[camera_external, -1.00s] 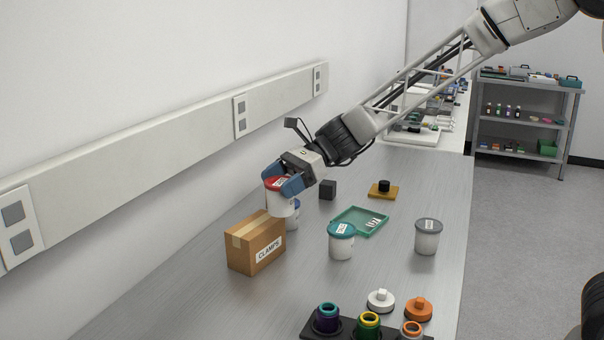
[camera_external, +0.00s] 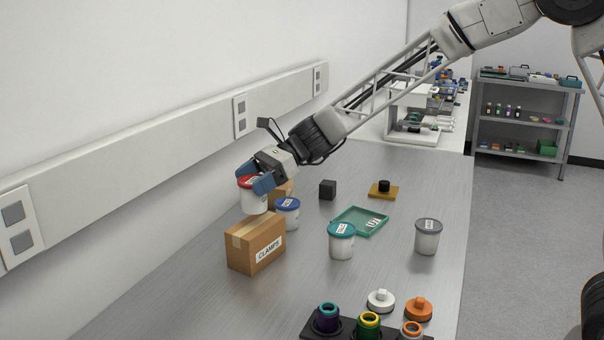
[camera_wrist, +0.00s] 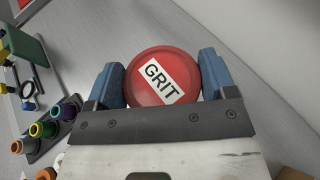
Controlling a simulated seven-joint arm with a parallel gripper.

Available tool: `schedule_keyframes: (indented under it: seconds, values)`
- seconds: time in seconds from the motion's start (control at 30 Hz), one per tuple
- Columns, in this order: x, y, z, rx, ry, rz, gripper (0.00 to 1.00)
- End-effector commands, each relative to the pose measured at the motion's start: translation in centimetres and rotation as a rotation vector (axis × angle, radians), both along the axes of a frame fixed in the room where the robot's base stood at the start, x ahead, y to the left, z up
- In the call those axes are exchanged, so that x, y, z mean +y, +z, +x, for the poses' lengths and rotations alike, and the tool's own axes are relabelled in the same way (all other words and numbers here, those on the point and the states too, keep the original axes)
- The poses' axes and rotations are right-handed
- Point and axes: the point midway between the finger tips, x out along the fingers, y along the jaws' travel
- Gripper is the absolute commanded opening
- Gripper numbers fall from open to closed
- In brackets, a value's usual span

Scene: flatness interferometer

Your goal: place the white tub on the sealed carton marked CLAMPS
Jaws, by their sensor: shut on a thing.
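My gripper (camera_external: 262,180) is shut on a white tub (camera_external: 254,201) with a red lid. In the wrist view the lid (camera_wrist: 150,62), marked GRIT, sits between my blue fingers (camera_wrist: 162,82). The brown carton marked CLAMPS (camera_external: 240,256) stands on the bench with its taped top closed and nothing on it. The held tub appears just above and behind the carton's top in the external view; its exact height and depth are hard to tell. Other white tubs stand on the bench, with a blue lid (camera_external: 287,217), a teal lid (camera_external: 341,247) and a grey lid (camera_external: 427,241).
A second brown carton (camera_external: 284,188) is partly hidden behind my gripper. A green tray (camera_external: 350,217), a dark cube (camera_external: 327,190) and a yellow block with a black knob (camera_external: 383,191) lie farther right. A rack of coloured-ring containers (camera_external: 343,327) is in front. The wall runs along the left.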

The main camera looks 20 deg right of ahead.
Motion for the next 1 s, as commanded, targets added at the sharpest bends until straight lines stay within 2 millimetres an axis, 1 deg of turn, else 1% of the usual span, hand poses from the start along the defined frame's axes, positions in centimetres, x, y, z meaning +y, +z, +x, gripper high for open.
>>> schedule_keyframes:
  seconds: [0.13, 0.3, 0.4, 0.87, 0.9, 1.0]
  values:
    - [0.0, -0.8, 0.0, 0.0, 0.0, 0.0, 0.47]
    - [0.0, -2.6, 0.0, 0.001, 0.001, -0.001, 0.47]
    - [0.0, -3.3, 0.0, 0.001, 0.0, 0.0, 0.47]
    - [0.0, -3.7, 0.0, 0.0, 0.0, 0.0, 0.47]
    - [0.0, -3.8, 0.0, 0.0, 0.0, 0.0, 0.79]
    - [0.0, -3.8, 0.0, 0.0, 0.0, 0.0, 0.94]
